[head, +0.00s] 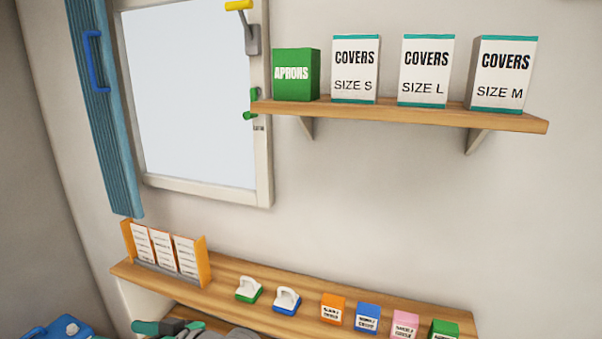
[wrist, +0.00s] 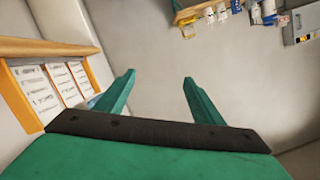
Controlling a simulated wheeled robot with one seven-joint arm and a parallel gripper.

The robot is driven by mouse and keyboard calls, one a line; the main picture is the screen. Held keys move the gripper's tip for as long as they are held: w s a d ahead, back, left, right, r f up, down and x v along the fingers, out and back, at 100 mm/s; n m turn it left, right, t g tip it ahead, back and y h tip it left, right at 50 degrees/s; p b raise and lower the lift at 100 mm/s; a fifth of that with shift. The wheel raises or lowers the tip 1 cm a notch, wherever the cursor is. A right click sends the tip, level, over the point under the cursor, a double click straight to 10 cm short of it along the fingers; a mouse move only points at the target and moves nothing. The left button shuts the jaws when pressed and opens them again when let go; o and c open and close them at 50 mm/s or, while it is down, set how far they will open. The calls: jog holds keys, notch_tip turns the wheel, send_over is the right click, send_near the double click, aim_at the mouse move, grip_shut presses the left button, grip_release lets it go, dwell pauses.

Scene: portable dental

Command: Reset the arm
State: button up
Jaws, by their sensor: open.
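My gripper (wrist: 158,95) shows in the wrist view with its two green fingers spread wide apart. Nothing is between the fingers, only bare wall behind them. In the head view a green and grey part of my arm shows at the bottom edge, in front of the lower shelf; the fingertips cannot be made out clearly there.
A lower wooden shelf (head: 215,298) holds an orange card rack (head: 204,262), two white-handled blocks and several small boxes. An upper shelf (head: 400,113) holds a green aprons box (head: 296,75) and three covers boxes. A window (head: 187,90) and blue shutter (head: 105,130) are at left.

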jog(key=s+d+f+m+t+h, duration=0.3)
jog(key=d+f+m+t+h, duration=0.3)
jog(key=d+f, duration=0.35)
jog(key=s+d+f+m+t+h, duration=0.3)
jog(key=d+f+m+t, duration=0.4)
jog(key=f, duration=0.4)
jog(key=s+d+f+g+h, duration=0.1)
jog(key=s+d+f+h, duration=0.5)
jog(key=s+d, duration=0.45)
jog(key=s+d+n, duration=0.1)
jog(key=s+d, duration=0.2)
jog(key=s, duration=0.4)
jog(key=s+d+n, duration=0.2)
jog(key=s+d, duration=0.2)
jog(key=s, duration=0.4)
jog(key=shift+s+r+n+g, duration=0.15)
jog(key=shift+r+n+g, duration=0.15)
jog(key=shift+r, duration=0.15)
